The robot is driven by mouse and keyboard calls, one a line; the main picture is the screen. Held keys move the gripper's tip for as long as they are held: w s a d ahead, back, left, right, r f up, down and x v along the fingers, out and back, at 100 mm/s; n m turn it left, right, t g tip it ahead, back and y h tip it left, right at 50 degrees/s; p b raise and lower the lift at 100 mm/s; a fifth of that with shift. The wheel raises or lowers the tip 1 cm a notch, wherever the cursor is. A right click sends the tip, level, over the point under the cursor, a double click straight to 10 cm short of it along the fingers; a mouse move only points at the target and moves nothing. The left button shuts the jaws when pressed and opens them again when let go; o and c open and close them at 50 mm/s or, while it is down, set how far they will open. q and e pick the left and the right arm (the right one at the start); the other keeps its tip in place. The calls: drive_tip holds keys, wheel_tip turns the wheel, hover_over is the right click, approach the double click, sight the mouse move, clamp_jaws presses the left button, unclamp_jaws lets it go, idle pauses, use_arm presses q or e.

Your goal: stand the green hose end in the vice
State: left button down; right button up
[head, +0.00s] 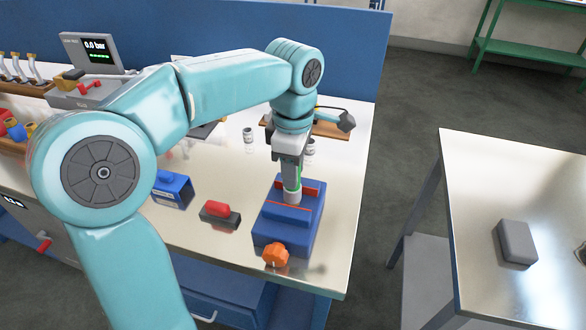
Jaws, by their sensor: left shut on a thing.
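The blue vice (272,234) stands near the right end of the bench, with red-orange strips along its jaws and an orange knob (275,254) on its front. My left gripper (291,162) points down above the vice and is shut on the green hose end (292,178). The hose end is upright, with a pale metal lower tip (292,196) at the vice's jaws. I cannot tell whether the tip is clamped or only over the gap. My right gripper is out of view.
On the bench are a red-and-black block (219,213), a blue box (172,189), a small clear vial (248,138) and a gauge unit (90,62) reading 0.0 bar. A separate table (490,190) at the right holds a grey block (515,243). A blue panel backs the bench.

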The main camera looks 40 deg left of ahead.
use_arm(q)
drive_tip(key=shift+d+r, duration=0.1)
drive_tip(key=c, duration=0.8)
unclamp_jaws()
drive_tip(key=shift+f, duration=0.2)
drive_tip(key=shift+r, duration=0.1)
drive_tip(key=shift+r, duration=0.3)
wheel_tip(320, 180, up, 12)
drive_tip(key=p, duration=0.3)
drive_tip(key=shift+f, duration=0.15)
drive_tip(key=shift+f, duration=0.1)
